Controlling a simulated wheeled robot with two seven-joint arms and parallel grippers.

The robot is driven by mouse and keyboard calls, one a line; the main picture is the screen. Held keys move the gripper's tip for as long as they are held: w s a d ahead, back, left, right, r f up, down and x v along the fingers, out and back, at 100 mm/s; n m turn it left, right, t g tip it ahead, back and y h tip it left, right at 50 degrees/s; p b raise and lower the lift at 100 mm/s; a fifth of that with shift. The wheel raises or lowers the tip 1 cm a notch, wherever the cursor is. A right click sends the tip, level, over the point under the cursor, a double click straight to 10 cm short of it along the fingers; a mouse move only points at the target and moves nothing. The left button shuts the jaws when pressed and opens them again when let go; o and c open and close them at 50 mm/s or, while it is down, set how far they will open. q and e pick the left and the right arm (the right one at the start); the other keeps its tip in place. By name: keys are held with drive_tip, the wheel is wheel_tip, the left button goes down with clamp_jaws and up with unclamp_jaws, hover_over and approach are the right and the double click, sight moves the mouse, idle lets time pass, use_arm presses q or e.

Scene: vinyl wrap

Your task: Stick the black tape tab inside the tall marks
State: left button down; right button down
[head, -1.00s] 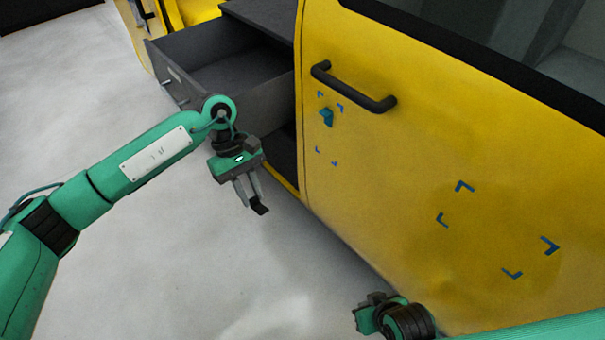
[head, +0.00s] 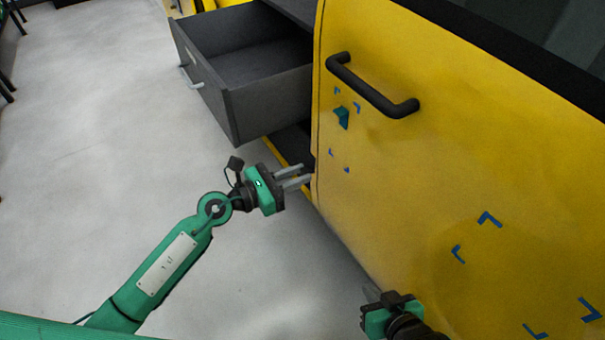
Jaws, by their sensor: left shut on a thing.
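The tall marks (head: 347,170) are small blue corner marks on the yellow door, below its handle. A teal tab (head: 341,117) sits in their upper part. My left gripper (head: 306,174) is left of the tall marks, by the door's edge, its fingers pointing right. It is shut on the black tape tab, which is hard to make out against the dark gap behind the fingertips. My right gripper (head: 371,292) is low in the picture, in front of the door's lower part; its jaw opening is unclear.
Wider-spaced blue marks (head: 458,254) are at the lower right of the yellow door (head: 400,180). The black handle (head: 372,87) sticks out above the tall marks. An open grey drawer (head: 270,105) juts out behind my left gripper.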

use_arm(q)
drive_tip(key=t, duration=0.1)
approach(340, 154)
drive_tip(key=x, duration=0.3)
drive_tip(key=shift+w+d+n, duration=0.3)
drive_tip(key=shift+w+d, duration=0.2)
drive_tip(key=shift+d, duration=0.1)
use_arm(e)
drive_tip(key=shift+s+d+r+g, duration=0.15)
drive_tip(key=shift+d+g, duration=0.15)
drive_tip(key=shift+d, duration=0.2)
use_arm(q)
drive_tip(key=shift+w+d+p, duration=0.4)
drive_tip(key=shift+d, duration=0.15)
use_arm(e)
drive_tip(key=shift+r, duration=0.15)
idle(0.3)
drive_tip(key=shift+r, duration=0.1)
idle(1.0)
use_arm(q)
drive_tip(key=c, duration=1.2)
unclamp_jaws()
use_arm(e)
drive_tip(key=shift+d, duration=0.15)
